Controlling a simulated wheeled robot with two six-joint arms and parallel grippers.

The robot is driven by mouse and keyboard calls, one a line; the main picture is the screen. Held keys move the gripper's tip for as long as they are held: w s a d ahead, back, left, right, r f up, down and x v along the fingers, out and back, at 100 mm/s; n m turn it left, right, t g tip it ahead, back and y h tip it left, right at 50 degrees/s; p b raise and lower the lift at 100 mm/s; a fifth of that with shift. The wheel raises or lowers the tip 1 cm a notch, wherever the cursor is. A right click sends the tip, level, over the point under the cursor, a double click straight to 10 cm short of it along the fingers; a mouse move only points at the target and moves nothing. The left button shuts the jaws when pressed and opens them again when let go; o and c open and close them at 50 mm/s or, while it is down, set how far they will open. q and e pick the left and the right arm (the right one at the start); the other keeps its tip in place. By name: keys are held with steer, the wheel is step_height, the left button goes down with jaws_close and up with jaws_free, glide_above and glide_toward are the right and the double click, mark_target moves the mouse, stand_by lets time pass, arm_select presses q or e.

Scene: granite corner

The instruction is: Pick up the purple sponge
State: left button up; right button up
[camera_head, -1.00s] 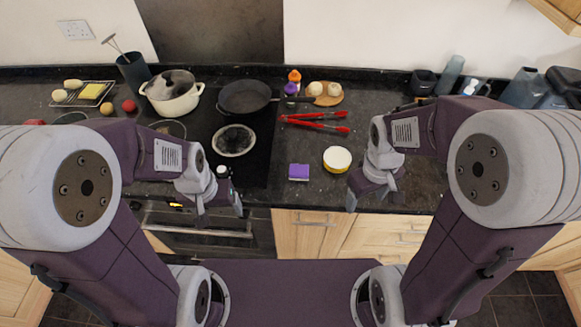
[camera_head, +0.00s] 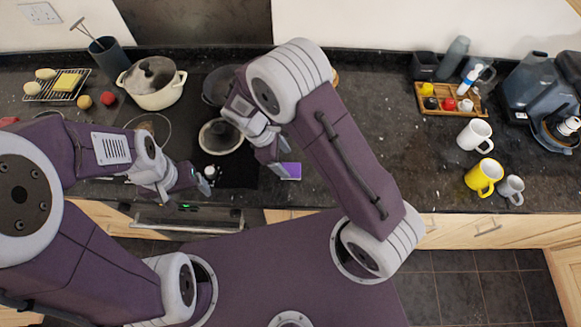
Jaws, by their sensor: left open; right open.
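The purple sponge (camera_head: 292,170) lies on the dark granite counter near its front edge, just right of the hob; its left part is covered by my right gripper. My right gripper (camera_head: 280,171) is open, over or beside the sponge's left side; I cannot tell its height or whether it touches. My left gripper (camera_head: 209,181) is open and empty over the front of the hob, left of the sponge.
A lidded cream pot (camera_head: 152,84) and a covered pan (camera_head: 220,137) stand left of my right arm. A dark frying pan (camera_head: 215,87) is partly hidden. Mugs (camera_head: 484,177) and a wooden tray (camera_head: 424,103) stand at the right. The counter between arm and mugs is clear.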

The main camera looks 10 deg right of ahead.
mark_target(290, 169)
steer(key=shift+f, duration=0.2)
steer(key=x, duration=0.1)
steer(key=p+x, duration=0.1)
steer(key=x, duration=0.1)
steer(key=shift+s+f, duration=0.3)
steer(key=shift+f, duration=0.05)
steer(key=shift+w+d+f, duration=0.1)
steer(key=shift+d+f, duration=0.1)
steer(key=shift+f, duration=0.15)
steer(key=shift+w+f, duration=0.15)
steer(key=shift+w, duration=0.05)
arm_select(q)
steer(key=shift+s+r, duration=0.35)
steer(key=shift+r, duration=0.45)
arm_select(e)
steer(key=shift+s, duration=0.15)
steer(key=c, duration=1.4)
steer(key=shift+r, duration=0.25)
step_height(290, 169, up, 4)
steer(key=shift+f+b, duration=0.1)
steer(key=shift+b, duration=0.3)
arm_select(q)
step_height(290, 169, down, 3)
steer(key=shift+r+b, duration=0.15)
steer(key=shift+b, duration=0.6)
arm_select(e)
steer(key=s+d+r, duration=0.7)
steer(key=s+d, duration=0.1)
steer(key=shift+s, duration=0.2)
